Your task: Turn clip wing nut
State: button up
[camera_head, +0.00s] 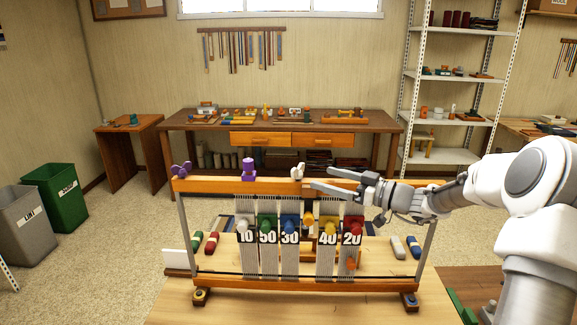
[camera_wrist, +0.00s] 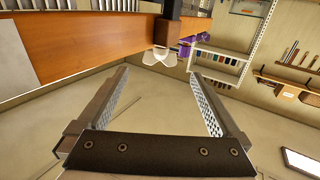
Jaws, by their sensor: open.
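A pale wing nut (camera_head: 297,171) stands on the top beam (camera_head: 215,186) of the floor loom, right of its middle. My gripper (camera_head: 319,178) is open and empty, just right of the wing nut in the head view. In the wrist view the wing nut lies just beyond and between the fingertips (camera_wrist: 160,72), apart from both.
A purple clip (camera_head: 249,168) and a purple wing nut (camera_head: 181,169) sit farther left on the beam. Numbered weights, including a red one (camera_head: 352,228), hang in front of the warp threads below. A workbench (camera_head: 280,122) stands behind, with open floor between.

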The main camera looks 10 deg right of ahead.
aim_at(298, 174)
jog(key=p+x, duration=0.2)
jog(key=x, duration=1)
jog(key=shift+w+a, duration=0.1)
jog(key=c, duration=1.2)
